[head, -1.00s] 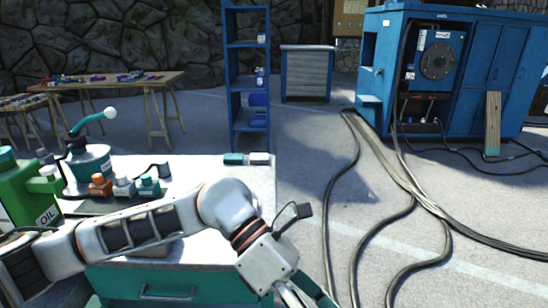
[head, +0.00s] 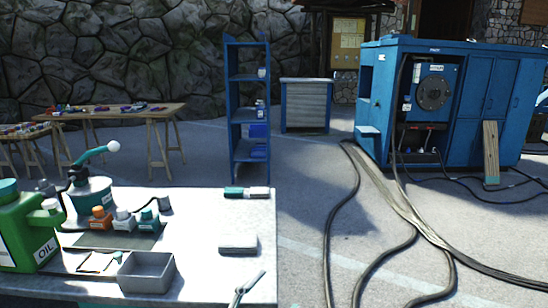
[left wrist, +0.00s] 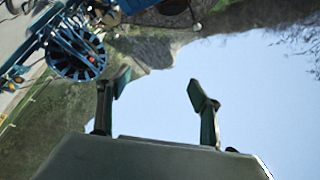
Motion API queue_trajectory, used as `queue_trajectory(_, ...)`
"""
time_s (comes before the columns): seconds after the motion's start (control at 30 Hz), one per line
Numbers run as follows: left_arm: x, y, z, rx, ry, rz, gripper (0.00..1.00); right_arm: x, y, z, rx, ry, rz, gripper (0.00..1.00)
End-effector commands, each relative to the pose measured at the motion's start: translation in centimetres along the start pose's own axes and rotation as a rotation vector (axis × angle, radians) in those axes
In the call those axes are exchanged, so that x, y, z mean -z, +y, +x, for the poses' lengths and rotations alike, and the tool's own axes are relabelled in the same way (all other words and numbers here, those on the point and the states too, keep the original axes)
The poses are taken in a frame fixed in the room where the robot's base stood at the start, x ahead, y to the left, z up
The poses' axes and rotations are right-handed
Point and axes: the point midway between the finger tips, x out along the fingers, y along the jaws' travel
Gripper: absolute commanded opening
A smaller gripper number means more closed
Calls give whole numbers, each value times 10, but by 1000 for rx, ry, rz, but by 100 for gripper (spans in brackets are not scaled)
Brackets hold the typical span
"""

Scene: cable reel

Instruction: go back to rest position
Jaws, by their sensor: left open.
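My left gripper (left wrist: 161,88) shows in the left wrist view with its two dark fingers spread wide apart. Only pale sky and blurred rock show between them, so it holds nothing. My left arm is not visible in the head view. A slender pale grey piece (head: 247,289) shows at the near right edge of the white worktable (head: 200,207); I cannot tell whether it is a tool or part of my gripper. My right gripper is in neither view.
The worktable carries a green oil can (head: 28,232), an open grey box (head: 146,271), small bottles (head: 123,219) and a pale block (head: 238,243). Thick cables (head: 335,220) run over the floor from the blue machine (head: 435,105). A blue spoked wheel (left wrist: 76,52) shows in the wrist view.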

Motion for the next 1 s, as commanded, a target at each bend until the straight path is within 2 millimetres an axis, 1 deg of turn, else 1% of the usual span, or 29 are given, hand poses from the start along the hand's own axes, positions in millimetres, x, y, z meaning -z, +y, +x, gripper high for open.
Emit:
queue_trajectory(0.03, -29, 9, -24, 6, -110, -72, 65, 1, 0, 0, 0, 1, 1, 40)
queue_trajectory(0.07, -44, 13, -37, 11, -170, -111, 65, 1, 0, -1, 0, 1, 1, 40)
queue_trajectory(0.1, -64, 19, -55, 16, -246, -159, 65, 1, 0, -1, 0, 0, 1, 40)
queue_trajectory(0.17, -90, 30, -85, 22, -358, -229, 65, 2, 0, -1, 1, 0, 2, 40)
queue_trajectory(0.2, -106, 39, -107, 24, -431, -273, 65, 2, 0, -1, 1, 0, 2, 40)
queue_trajectory(0.27, -127, 52, -141, 28, -537, -337, 65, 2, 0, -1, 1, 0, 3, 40)
queue_trajectory(0.3, -139, 61, -164, 30, -605, -378, 65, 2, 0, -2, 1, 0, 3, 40)
queue_trajectory(0.37, -154, 75, -200, 33, -705, -438, 65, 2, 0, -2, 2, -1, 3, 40)
queue_trajectory(0.4, -162, 84, -223, 33, -767, -474, 65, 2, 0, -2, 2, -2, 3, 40)
queue_trajectory(0.47, -170, 97, -257, 34, -854, -522, 65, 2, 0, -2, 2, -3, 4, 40)
queue_trajectory(0.5, -174, 104, -277, 36, -905, -551, 65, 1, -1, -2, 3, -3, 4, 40)
queue_trajectory(0.6, -180, 119, -318, 38, -1005, -607, 65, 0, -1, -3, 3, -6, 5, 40)
queue_trajectory(0.7, -181, 128, -344, 39, -1066, -641, 65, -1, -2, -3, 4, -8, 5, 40)
queue_trajectory(0.77, -181, 131, -352, 40, -1086, -653, 65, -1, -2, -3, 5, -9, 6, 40)
queue_trajectory(0.83, -181, 133, -357, 40, -1097, -659, 65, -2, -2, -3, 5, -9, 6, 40)
queue_trajectory(1.0, -182, 133, -357, 39, -1098, -659, 65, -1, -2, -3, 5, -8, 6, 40)
